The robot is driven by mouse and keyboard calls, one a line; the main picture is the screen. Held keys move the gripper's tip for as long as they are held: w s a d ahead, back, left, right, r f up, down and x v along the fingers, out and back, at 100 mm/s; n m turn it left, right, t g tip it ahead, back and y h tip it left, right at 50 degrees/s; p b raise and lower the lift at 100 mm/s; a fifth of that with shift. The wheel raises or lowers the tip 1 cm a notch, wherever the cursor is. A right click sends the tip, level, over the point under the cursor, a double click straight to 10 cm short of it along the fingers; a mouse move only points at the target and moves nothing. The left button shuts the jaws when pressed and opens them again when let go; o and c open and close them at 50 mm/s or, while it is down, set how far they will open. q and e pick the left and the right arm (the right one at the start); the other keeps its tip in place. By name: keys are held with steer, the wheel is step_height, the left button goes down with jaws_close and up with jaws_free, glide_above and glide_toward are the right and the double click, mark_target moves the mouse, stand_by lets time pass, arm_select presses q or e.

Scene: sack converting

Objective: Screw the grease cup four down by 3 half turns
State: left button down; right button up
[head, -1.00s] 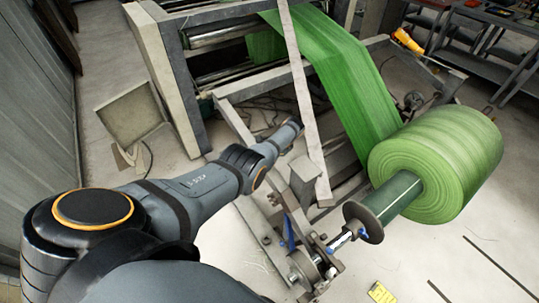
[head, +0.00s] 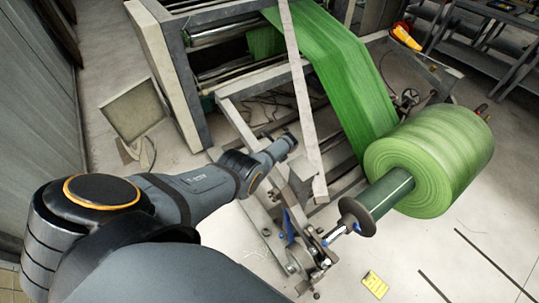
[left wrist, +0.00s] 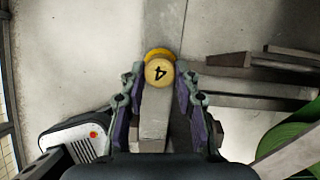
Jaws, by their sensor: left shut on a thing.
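Grease cup four (left wrist: 158,72) is a small round tan cap with a dark numeral 4, which reads upside down in the left wrist view. A yellow-orange rim shows behind its top edge. It sits over a grey beam (left wrist: 152,125). My left gripper (left wrist: 159,80) is shut on the cup, with one purple-grey finger at each side. In the head view my left arm reaches to the machine frame, but I cannot make out the fingers or the cup there. My right gripper is not in view.
A green film roll (head: 425,165) on a shaft with a dark disc (head: 357,216) is to the right of my arm. A slanted pale bar (head: 303,100) rises beyond the wrist. A yellow card (head: 375,285) lies on the open floor.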

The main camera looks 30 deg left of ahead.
arm_select(q)
steer(key=shift+m+t+p, duration=0.4)
steer(key=shift+m+p, duration=0.4)
steer(key=shift+m, duration=1)
steer(key=shift+s, duration=0.1)
steer(key=c, duration=1)
jaws_free()
steer(key=shift+d+r, duration=0.1)
steer(key=shift+r, duration=0.15)
steer(key=v, duration=0.7)
